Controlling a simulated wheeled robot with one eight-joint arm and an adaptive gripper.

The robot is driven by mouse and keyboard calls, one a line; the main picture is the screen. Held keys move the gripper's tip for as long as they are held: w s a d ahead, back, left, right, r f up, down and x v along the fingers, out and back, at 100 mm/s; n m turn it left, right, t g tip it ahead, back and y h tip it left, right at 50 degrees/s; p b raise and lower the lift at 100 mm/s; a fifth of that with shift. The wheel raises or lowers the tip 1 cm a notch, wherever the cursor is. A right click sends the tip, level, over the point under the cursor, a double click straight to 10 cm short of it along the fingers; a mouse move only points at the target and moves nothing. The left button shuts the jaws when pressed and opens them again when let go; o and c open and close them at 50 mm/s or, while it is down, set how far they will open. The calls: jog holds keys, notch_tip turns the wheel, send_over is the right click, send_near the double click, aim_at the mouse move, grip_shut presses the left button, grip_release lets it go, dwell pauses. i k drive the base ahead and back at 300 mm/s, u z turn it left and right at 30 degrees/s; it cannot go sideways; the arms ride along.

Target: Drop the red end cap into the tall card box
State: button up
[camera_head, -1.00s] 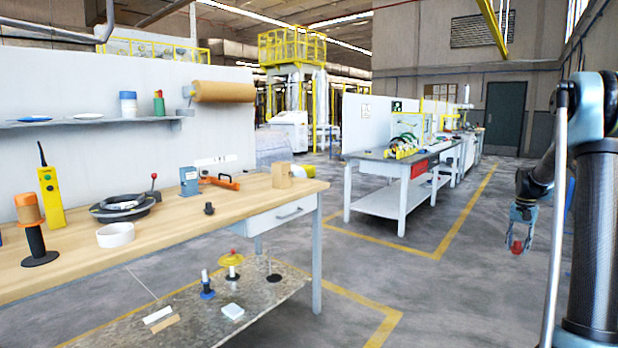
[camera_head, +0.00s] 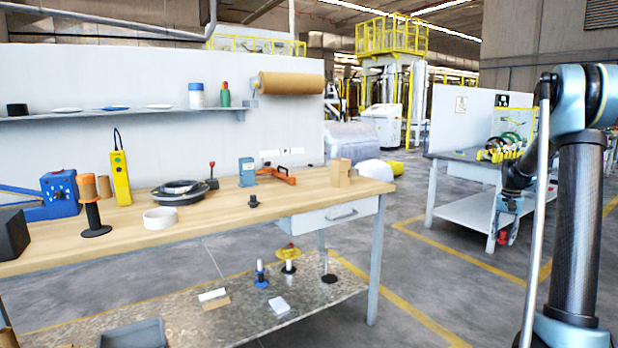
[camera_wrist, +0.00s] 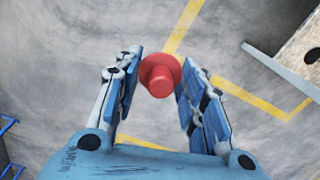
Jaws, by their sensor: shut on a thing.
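The red end cap (camera_wrist: 160,78) is held between the two fingers of my gripper (camera_wrist: 158,82) in the wrist view, with bare floor below it. In the head view the cap (camera_head: 503,238) is a small red spot at the lower end of my gripper (camera_head: 506,229), right of the workbench and apart from it. A small brown card box (camera_head: 340,175) stands upright on the right end of the workbench top. I cannot tell whether it is open on top or whether it is the tall card box.
The wooden workbench (camera_head: 225,205) fills the left, with a blue device, rolls, a yellow handset and an orange-handled tool on it. A lower shelf (camera_head: 345,286) holds small parts. A second bench (camera_head: 470,172) stands behind my arm. The floor between the benches is clear.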

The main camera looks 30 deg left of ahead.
aim_at(339, 187)
jog(key=u, duration=0.4)
jog(key=i, duration=0.6)
jog(key=u, duration=0.45)
